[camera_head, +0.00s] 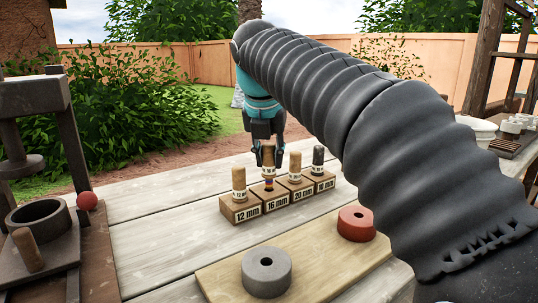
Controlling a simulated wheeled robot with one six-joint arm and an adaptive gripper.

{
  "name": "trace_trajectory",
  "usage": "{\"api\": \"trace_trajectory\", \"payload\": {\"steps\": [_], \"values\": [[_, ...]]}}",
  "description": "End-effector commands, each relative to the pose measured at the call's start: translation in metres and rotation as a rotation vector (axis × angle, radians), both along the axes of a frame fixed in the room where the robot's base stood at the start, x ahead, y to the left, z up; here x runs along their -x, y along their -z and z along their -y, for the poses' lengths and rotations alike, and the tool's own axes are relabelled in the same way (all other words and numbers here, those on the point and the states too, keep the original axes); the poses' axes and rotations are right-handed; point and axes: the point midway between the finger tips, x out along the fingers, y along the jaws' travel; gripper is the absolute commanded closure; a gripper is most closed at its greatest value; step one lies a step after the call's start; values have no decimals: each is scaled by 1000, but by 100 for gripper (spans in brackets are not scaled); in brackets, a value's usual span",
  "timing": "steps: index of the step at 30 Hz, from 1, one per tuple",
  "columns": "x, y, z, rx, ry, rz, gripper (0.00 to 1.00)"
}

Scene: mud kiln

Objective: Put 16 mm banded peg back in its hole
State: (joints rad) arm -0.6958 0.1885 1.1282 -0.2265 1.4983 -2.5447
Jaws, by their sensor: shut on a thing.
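The banded peg (268,160) is upright, with a wooden top and dark and red bands near its lower end. My gripper (267,167) is shut on its upper part, with fingers on both sides. The peg stands over the block marked 16 mm (276,203), in line with the middle of its top. The banded part shows just above the block. I cannot tell whether its tip is inside the hole, as the hole itself is hidden.
Pegs stand in the neighbouring blocks: the 12 mm peg (239,180) left, the 20 mm peg (295,165) right and a dark-topped peg (318,158) beyond. A board (310,272) in front bears a grey ring (266,275) and a red ring (357,224). A metal press stands left.

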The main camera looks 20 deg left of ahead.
Motion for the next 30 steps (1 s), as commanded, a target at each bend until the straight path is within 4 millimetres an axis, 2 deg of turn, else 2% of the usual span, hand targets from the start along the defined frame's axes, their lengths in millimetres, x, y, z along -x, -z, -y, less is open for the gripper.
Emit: {"api": "trace_trajectory", "payload": {"steps": [30], "values": [[0, 11, 0, 0, 0, 0, 100]]}}
